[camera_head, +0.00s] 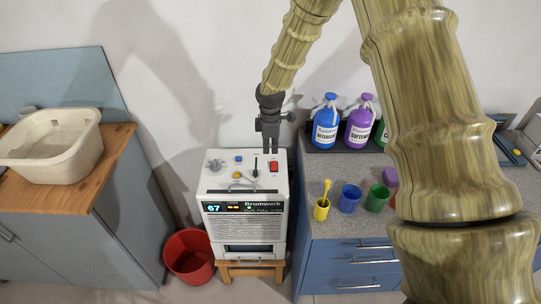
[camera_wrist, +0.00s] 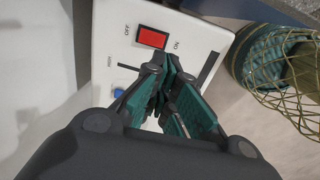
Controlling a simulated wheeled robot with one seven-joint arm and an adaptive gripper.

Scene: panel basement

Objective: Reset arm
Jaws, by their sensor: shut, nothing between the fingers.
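My gripper (camera_head: 270,148) is shut and empty, pointing down just above the top of the white machine (camera_head: 245,222). In the wrist view my gripper's dark and teal fingers (camera_wrist: 165,85) are close together over the panel. A red rocker switch (camera_head: 274,167) is right below the fingers in the head view. In the wrist view the red switch (camera_wrist: 151,37) lies between the OFF and ON labels, ahead of the fingertips. I cannot tell whether the fingertips touch the panel. My arm covers part of the right side of the head view.
The machine stands on a wooden stool (camera_head: 252,269) beside a red bucket (camera_head: 190,256). The right counter (camera_head: 325,165) holds blue (camera_head: 326,122) and purple (camera_head: 359,124) bottles and several coloured cups. A beige basin (camera_head: 52,147) sits on the left wooden counter.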

